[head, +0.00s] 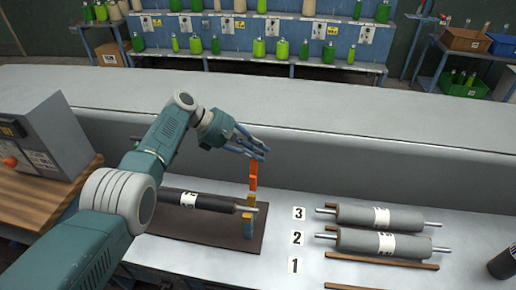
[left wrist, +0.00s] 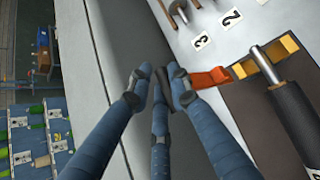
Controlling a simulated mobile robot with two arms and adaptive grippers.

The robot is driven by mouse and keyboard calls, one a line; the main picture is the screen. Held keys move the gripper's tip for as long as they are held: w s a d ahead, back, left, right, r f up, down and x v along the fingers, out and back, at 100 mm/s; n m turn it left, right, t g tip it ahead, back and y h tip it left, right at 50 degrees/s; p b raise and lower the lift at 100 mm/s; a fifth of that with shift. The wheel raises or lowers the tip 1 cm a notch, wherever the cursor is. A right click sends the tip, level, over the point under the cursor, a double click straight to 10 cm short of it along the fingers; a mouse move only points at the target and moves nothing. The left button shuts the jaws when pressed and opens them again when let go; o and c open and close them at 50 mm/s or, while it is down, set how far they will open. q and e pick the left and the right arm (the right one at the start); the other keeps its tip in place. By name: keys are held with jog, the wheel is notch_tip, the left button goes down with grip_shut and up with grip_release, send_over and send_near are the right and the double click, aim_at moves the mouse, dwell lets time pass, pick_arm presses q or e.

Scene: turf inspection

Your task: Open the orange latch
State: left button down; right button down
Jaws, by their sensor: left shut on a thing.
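The orange latch (head: 253,174) stands upright above the yellow bracket (head: 248,224) on the brown mat. A dark roller (head: 210,202) with a white label lies with its metal end in this bracket. My left gripper (head: 255,152) is at the top end of the latch, shut on it. In the left wrist view, the blue fingers of my left gripper (left wrist: 164,88) meet at the tip of the orange latch (left wrist: 209,79), and fingers hide part of that tip. My right gripper is in neither view.
Two grey rollers (head: 365,217) lie on wooden rails at the right, beside number labels 3 (head: 299,213), 2 and 1. The rails by label 1 are empty. A grey machine (head: 45,137) stands at the left. A raised ledge (head: 330,110) runs behind the bench.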

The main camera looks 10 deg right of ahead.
pick_arm(q)
jog(key=c, duration=1.6)
grip_release()
jog(key=shift+s+a+f, duration=0.1)
jog(key=shift+a+f, duration=0.15)
jog(key=shift+f, duration=0.25)
jog(key=shift+a+f, duration=0.2)
jog(key=shift+f, duration=0.25)
jog(key=shift+o, duration=0.2)
jog(key=shift+w+a+r, duration=0.25)
jog(key=shift+a+r, duration=0.1)
jog(key=shift+r, duration=0.4)
jog(key=d+r+v, duration=0.1)
jog(key=v, duration=0.9)
jog(key=shift+a+r, duration=0.25)
jog(key=shift+a, duration=0.15)
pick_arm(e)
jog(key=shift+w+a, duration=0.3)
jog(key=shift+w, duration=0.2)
pick_arm(q)
jog(key=shift+s, duration=0.15)
